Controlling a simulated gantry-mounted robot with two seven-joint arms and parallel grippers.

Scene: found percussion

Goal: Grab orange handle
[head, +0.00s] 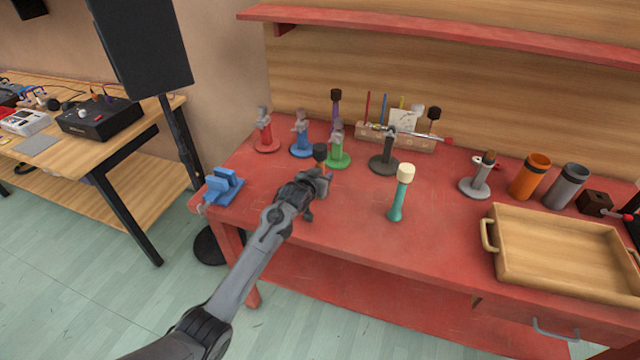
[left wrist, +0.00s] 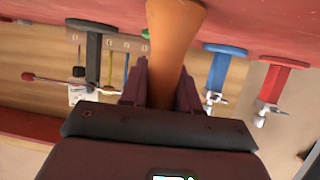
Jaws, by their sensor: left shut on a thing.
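The orange handle (left wrist: 174,35) fills the upper middle of the left wrist view, its wide end toward the red table surface. My left gripper (head: 318,183) is shut on it, and one finger shows on each side of the handle in the left wrist view (left wrist: 163,85). In the head view the gripper hides most of the handle. A dark head (head: 320,152) shows just above the gripper. I cannot tell whether the handle's base touches the table. My right gripper is in neither view.
Red (head: 266,140), blue (head: 301,143) and green (head: 338,155) stands are behind the gripper on the red table (head: 350,240). A teal-handled mallet (head: 397,205) stands to the right. A wooden tray (head: 555,262) lies farther right. A blue block (head: 223,188) is at the left edge.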

